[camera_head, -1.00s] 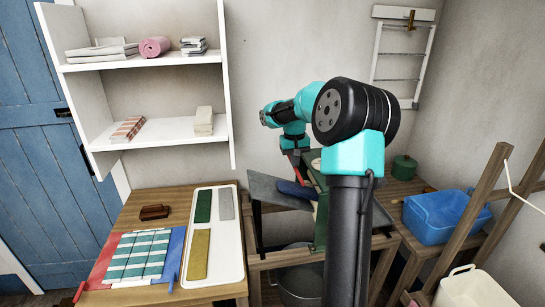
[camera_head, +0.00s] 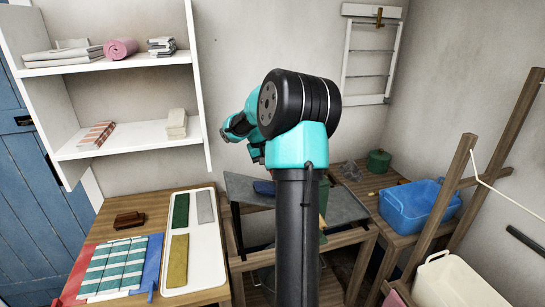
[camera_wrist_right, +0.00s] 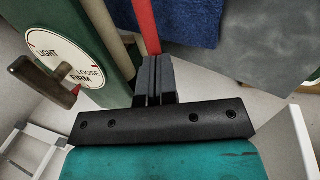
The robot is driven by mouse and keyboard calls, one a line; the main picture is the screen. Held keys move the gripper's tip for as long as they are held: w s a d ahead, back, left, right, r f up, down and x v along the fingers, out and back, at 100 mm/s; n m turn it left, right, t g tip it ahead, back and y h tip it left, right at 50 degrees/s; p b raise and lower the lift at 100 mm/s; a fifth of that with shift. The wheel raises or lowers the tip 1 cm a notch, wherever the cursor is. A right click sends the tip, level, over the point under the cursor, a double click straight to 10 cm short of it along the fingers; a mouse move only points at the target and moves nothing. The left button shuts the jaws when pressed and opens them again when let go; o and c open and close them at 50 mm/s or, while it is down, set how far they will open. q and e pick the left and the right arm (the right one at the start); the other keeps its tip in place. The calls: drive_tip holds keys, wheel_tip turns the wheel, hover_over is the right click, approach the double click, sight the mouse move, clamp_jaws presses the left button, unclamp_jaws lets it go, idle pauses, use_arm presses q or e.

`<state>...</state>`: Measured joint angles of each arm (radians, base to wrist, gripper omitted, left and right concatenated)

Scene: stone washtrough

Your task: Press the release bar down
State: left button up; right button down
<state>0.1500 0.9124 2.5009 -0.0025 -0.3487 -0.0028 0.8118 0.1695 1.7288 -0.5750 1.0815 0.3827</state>
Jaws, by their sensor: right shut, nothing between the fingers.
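In the right wrist view a red bar (camera_wrist_right: 143,24), likely the release bar, runs up from just beyond my right gripper's fingertips (camera_wrist_right: 153,68). The fingers are shut and empty, in line with the bar. I cannot tell whether they touch it. The bar runs beside a green upright (camera_wrist_right: 62,22) with a round white dial (camera_wrist_right: 60,55) reading LIGHT, LOOSE and FIRM. In the head view my right arm hides the bar and most of the green frame (camera_head: 324,195), and my right gripper's fingertips do not show clearly. My left gripper is not in view.
A blue cloth (camera_wrist_right: 185,18) lies on a grey board (camera_wrist_right: 270,45) right of the bar. A dark handle (camera_wrist_right: 42,82) sticks out by the dial. A blue tub (camera_head: 415,208) stands on the right bench, and a white tray (camera_head: 207,240) lies on the left table.

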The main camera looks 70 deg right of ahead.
drive_tip(key=shift+f, duration=0.1)
drive_tip(key=v, duration=1.4)
drive_tip(key=shift+w+a, duration=0.25)
drive_tip(key=shift+w, duration=0.1)
